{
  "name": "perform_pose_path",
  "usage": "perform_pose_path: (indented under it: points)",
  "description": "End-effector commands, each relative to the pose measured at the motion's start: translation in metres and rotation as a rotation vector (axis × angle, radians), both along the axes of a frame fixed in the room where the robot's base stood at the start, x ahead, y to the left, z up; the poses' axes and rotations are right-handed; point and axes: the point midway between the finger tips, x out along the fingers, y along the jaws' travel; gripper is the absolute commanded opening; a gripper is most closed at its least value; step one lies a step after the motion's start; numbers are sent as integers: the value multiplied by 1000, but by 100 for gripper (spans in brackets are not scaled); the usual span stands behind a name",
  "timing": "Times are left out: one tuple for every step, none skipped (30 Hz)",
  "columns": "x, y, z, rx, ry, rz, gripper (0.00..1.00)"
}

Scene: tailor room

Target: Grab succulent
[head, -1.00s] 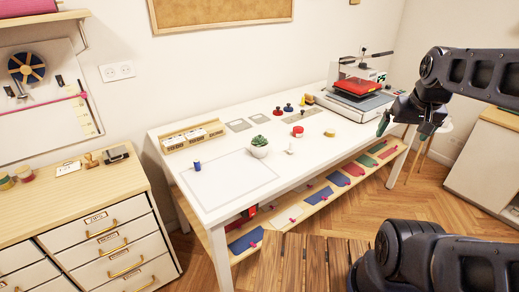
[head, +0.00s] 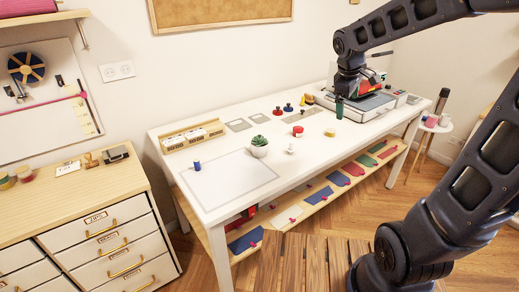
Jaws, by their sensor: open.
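The succulent (head: 259,141) is a small green plant in a round white pot. It stands upright on the white table, at the right edge of a pale rectangular sheet (head: 228,184). My gripper (head: 339,105) hangs over the back right part of the table, in front of the press machine, well to the right of the succulent and apart from it. One green-tipped finger shows clearly; the other is mostly hidden. My gripper holds nothing that I can see.
A blue spool (head: 197,165), a small white piece (head: 290,148), a red-topped round tin (head: 297,131) and a yellow-topped item (head: 330,132) stand near the succulent. A wooden rack (head: 193,136) lies behind left. The press machine (head: 362,107) fills the back right.

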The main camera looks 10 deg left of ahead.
Motion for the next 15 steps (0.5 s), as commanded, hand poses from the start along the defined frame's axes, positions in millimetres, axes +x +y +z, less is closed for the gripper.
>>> perform_pose_path:
  points:
    - [10,14,-5,-25,16,62,99]
    - [16,22,-8,-40,24,98,99]
    - [23,32,-11,-62,34,150,99]
    - [29,41,-15,-76,42,187,99]
    - [34,49,-17,-91,50,224,99]
    - [41,60,-22,-111,60,275,99]
    - [45,68,-25,-126,68,313,99]
    - [50,77,-29,-140,75,351,99]
    - [56,89,-34,-160,86,402,99]
    - [60,98,-38,-174,94,439,99]
    - [65,107,-42,-188,101,477,99]
    - [70,120,-48,-206,111,528,99]
    - [73,129,-53,-219,118,565,99]
    - [77,139,-58,-233,126,604,99]
    - [81,152,-64,-250,135,655,99]
